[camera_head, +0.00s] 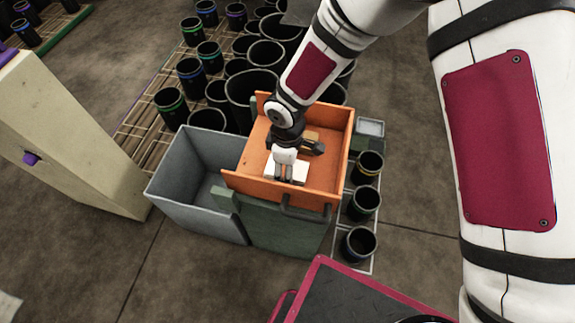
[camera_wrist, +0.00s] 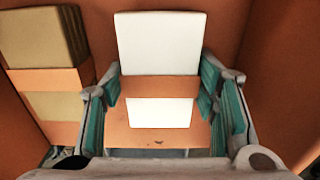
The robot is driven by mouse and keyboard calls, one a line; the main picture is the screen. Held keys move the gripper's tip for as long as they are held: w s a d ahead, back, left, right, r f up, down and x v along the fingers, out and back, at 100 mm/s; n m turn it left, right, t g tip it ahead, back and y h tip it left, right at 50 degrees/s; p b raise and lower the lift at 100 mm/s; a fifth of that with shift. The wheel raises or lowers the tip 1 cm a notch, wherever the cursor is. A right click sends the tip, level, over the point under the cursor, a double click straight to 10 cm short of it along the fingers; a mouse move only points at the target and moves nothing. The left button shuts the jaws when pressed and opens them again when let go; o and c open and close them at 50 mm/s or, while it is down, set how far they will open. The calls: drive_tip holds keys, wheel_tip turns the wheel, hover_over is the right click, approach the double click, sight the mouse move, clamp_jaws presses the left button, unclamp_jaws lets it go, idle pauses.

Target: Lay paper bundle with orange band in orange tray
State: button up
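A white paper bundle with an orange band (camera_wrist: 160,43) lies between the fingers of my gripper (camera_wrist: 160,95) in the wrist view. The teal finger pads sit close against both sides of its banded middle, and my gripper appears shut on it. In the head view my gripper (camera_head: 285,178) points down into the orange tray (camera_head: 232,185), with the white bundle (camera_head: 299,170) low inside it. I cannot tell whether the bundle touches the tray floor. A tan bundle with an orange band (camera_wrist: 45,35) lies to the left in the wrist view.
The tray's orange walls rise close around my gripper. A grey open bin (camera_head: 168,187) stands left of the tray. Black sleeves (camera_head: 358,243) stand at the right and behind. A beige post (camera_head: 75,140) is at far left; a red-edged dark platform (camera_head: 345,295) is in front.

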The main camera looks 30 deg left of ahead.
drive_tip(key=o, duration=0.4)
wheel_tip(320, 180, up, 12)
drive_tip(key=shift+r+p, duration=0.15)
drive_tip(key=shift+p, duration=0.7)
